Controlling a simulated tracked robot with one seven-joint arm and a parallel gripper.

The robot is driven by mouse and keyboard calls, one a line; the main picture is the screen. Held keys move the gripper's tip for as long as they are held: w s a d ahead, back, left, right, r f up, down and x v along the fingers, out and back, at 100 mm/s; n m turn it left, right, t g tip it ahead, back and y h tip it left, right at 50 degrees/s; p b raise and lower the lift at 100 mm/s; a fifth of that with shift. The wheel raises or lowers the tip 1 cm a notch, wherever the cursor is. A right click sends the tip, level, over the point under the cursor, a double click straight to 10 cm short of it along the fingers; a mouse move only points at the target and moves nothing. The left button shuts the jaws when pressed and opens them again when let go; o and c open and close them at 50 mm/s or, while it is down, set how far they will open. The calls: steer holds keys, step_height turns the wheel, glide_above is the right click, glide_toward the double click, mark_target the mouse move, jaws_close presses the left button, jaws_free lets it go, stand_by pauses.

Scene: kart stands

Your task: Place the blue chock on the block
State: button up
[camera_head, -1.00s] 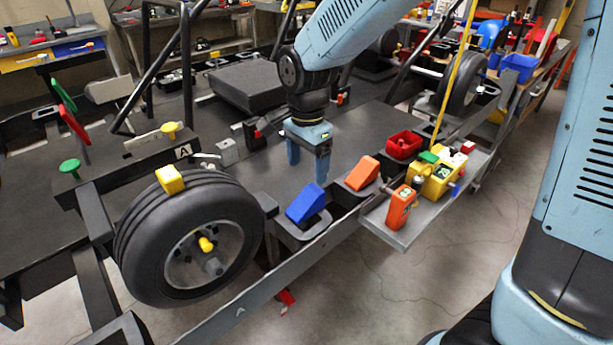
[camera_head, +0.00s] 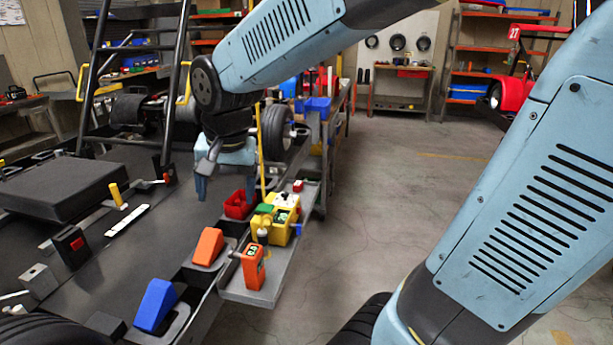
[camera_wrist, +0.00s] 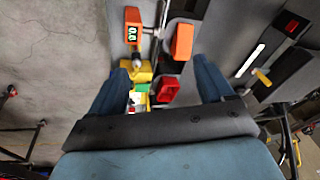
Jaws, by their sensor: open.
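The blue chock (camera_head: 154,305) is a wedge sitting in a grey holder at the kart's side, low in the head view. An orange chock (camera_head: 208,246) sits in a like holder beyond it. My gripper (camera_head: 226,182) is open and empty, held above the kart deck near the red bin. Its spread fingers show in the wrist view (camera_wrist: 160,88), where the blue chock is not visible. Which block is meant I cannot tell: a large dark block (camera_head: 62,192) lies on the deck at left, and a small grey block (camera_head: 38,282) stands nearer.
A side tray (camera_head: 258,290) carries an orange meter (camera_head: 253,266) and a yellow box (camera_head: 283,226). A red bin (camera_head: 239,204) stands beside it. A yellow-topped lever (camera_head: 117,196) rises from the deck. The floor at right is open. Black frame bars stand at the back left.

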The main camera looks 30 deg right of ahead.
steer(key=s+d+r+n+t, duration=0.2)
steer(key=s+d+r+n, duration=0.2)
steer(key=s+d, duration=0.5)
steer(key=d, duration=0.3)
steer(key=shift+s+t+h, duration=0.2)
steer(key=shift+t+h, duration=0.2)
